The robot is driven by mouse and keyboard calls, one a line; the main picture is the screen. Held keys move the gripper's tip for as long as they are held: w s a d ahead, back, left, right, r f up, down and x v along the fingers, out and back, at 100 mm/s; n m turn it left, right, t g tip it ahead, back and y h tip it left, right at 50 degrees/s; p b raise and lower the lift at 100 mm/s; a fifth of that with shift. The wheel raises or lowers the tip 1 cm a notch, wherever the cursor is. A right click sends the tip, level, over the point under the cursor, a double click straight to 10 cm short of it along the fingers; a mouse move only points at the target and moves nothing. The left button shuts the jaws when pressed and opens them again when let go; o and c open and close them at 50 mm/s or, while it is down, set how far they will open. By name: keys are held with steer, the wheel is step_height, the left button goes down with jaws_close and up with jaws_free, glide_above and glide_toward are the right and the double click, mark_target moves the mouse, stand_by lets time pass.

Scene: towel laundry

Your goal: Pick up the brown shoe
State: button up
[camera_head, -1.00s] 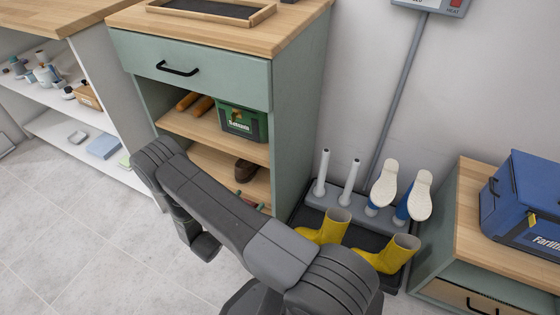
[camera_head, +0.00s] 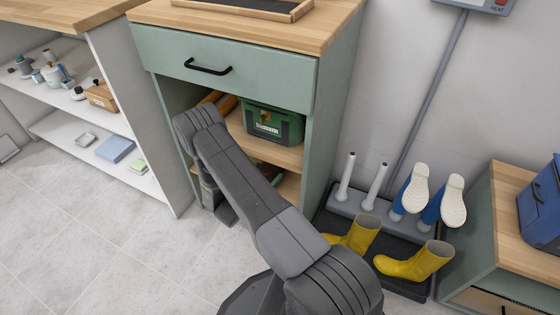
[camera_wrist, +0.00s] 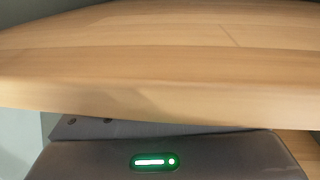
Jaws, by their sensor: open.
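The brown shoe is hard to make out now. A small dark brown patch at the lower shelf of the green cabinet (camera_head: 222,45), just beside my arm, may be part of it. The rest is behind my arm. My gripper's grey body with a green light (camera_wrist: 155,160) fills the bottom of the wrist view, close under a wooden shelf edge (camera_wrist: 150,90). Its fingertips are hidden there. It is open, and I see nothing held.
A green box (camera_head: 272,124) and orange-brown rolls (camera_head: 228,103) sit on the shelf above. Yellow boots (camera_head: 415,262) stand on a dark tray to the right, near white-soled boots (camera_head: 453,200). A white shelf unit (camera_head: 90,160) stands left. The tiled floor between is clear.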

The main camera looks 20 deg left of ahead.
steer(key=shift+w+d, duration=0.1)
steer(key=shift+w, duration=0.4)
steer(key=c, duration=1.3)
steer(key=shift+r, duration=0.1)
